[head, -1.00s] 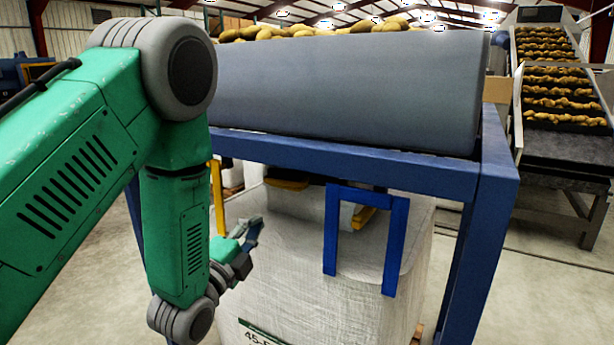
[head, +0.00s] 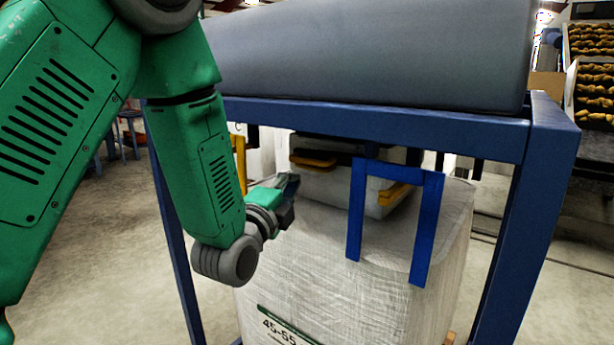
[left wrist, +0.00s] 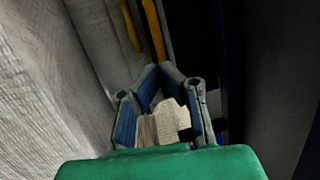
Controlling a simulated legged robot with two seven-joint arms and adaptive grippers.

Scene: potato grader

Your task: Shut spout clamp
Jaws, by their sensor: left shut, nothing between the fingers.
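The spout clamp shows as a yellow bar (head: 313,162) with dark parts around it, at the pale spout between hopper and bulk bag. Another yellow bar (head: 395,194) shows to the right, partly behind a blue strap. Two yellow bars (left wrist: 153,30) run side by side at the top of the left wrist view. I cannot tell whether the clamp is open or shut. My left gripper (head: 290,187) is shut and empty, just below and left of the near yellow bar, apart from it. Its fingertips (left wrist: 163,72) point toward the bars in the left wrist view. My right gripper is out of view.
The white bulk bag (head: 340,270) stands under the grey hopper (head: 380,55), inside a blue frame (head: 400,125). A blue strap loop (head: 428,225) rises from the bag's near side. A yellow upright piece (head: 240,162) stands behind my left arm.

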